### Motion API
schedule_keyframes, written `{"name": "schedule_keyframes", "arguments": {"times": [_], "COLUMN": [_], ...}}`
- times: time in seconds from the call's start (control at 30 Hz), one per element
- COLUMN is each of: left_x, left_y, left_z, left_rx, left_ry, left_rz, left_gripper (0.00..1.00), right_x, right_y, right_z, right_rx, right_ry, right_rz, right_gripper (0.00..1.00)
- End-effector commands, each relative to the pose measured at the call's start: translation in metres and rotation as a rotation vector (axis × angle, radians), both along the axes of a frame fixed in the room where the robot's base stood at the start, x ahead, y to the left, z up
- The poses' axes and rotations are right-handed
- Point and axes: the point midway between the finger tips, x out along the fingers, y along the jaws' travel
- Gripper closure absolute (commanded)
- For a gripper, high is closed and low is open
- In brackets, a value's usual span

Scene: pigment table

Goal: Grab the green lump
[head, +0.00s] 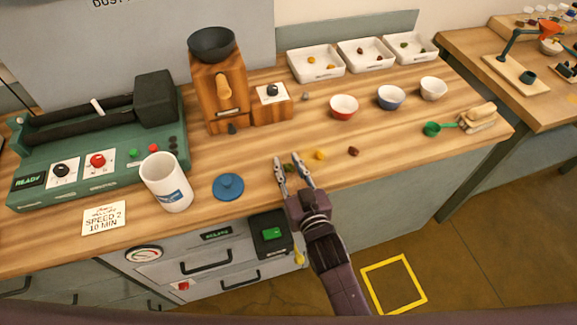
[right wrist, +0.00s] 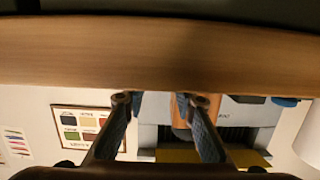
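The small green lump (head: 289,167) lies on the wooden table (head: 390,155) near its front edge. My right gripper (head: 290,164) is open in the head view. Its two fingers reach in from the front, and the lump shows between their tips. Whether the fingers touch it I cannot tell. In the right wrist view my right gripper (right wrist: 160,100) is also open, with nothing seen between its fingers and the lump not visible. My left gripper is not in view.
A yellow lump (head: 320,155) and a dark red lump (head: 353,151) lie just right of the gripper. A blue lid (head: 228,187) and white mug (head: 166,182) stand to the left. Bowls, including a red one (head: 344,107), stand behind. A green scoop (head: 433,129) is farther right.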

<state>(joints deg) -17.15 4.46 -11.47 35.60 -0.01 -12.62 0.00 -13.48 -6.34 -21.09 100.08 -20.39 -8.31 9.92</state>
Motion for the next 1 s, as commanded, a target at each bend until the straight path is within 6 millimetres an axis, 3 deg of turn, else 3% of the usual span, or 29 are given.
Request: {"name": "schedule_keyframes", "arguments": {"times": [0.2,0.63,0.77,1.0], "left_x": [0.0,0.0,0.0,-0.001], "left_y": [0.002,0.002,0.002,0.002], "left_z": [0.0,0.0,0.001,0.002], "left_rx": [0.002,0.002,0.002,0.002], "left_ry": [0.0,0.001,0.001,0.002], "left_rz": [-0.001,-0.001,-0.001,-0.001], "left_gripper": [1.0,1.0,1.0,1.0], "right_x": [0.0,0.0,0.0,0.001], "right_y": [0.0,0.0,0.0,0.0], "right_z": [0.0,0.011,0.031,0.103], "right_rx": [0.0,0.0,0.0,0.004], "right_ry": [0.0,-0.002,-0.004,-0.008], "right_rz": [0.0,-0.001,0.0,0.0], "right_gripper": [1.0,1.0,1.0,1.0]}}
